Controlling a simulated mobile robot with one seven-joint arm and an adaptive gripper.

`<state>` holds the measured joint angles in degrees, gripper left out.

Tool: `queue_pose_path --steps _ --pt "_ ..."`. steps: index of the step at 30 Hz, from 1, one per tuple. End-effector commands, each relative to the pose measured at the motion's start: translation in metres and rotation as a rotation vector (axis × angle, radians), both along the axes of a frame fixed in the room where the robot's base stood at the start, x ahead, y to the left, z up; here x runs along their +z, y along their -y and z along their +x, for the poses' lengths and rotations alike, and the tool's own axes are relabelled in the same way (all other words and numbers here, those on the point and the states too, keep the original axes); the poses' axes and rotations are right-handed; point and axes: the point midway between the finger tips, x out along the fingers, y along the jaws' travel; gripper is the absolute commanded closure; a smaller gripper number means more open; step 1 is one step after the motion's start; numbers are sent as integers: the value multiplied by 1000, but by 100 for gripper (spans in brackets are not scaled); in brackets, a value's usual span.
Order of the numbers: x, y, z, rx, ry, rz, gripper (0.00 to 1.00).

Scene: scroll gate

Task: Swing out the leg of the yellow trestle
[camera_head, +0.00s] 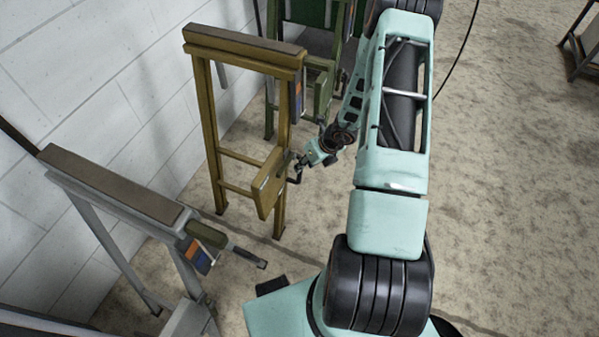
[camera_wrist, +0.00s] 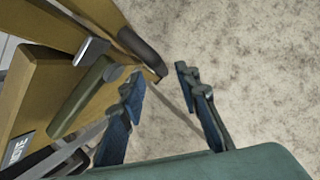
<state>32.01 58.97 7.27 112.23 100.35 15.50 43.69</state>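My gripper (camera_head: 304,163) is just right of that panel, by the right leg. In the wrist view my gripper (camera_wrist: 158,84) has its two blue fingers apart, with floor visible between them. Yellow wood (camera_wrist: 45,85) fills the left of that view, with a grey bracket (camera_wrist: 92,49) and a green lever-like part (camera_wrist: 82,97) beside the left finger. A dark curved end (camera_wrist: 143,50) lies near the fingertips; contact cannot be told.
A green trestle (camera_head: 330,85) stands behind the yellow one. A grey-white trestle (camera_head: 105,222) with a green handle (camera_head: 207,234) stands at the front left. A white block wall (camera_head: 90,80) bounds the left. The floor at right is mostly clear.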

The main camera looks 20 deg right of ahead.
Motion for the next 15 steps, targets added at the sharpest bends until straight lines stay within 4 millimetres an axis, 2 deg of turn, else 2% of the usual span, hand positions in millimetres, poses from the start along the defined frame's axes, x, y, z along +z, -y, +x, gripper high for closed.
queue_pose_path --steps 1,6,15 --pt "-14 -3 4 3 -1 1 70" --pt "-37 -9 13 2 0 0 70" --pt "-51 -13 20 4 1 -1 70"
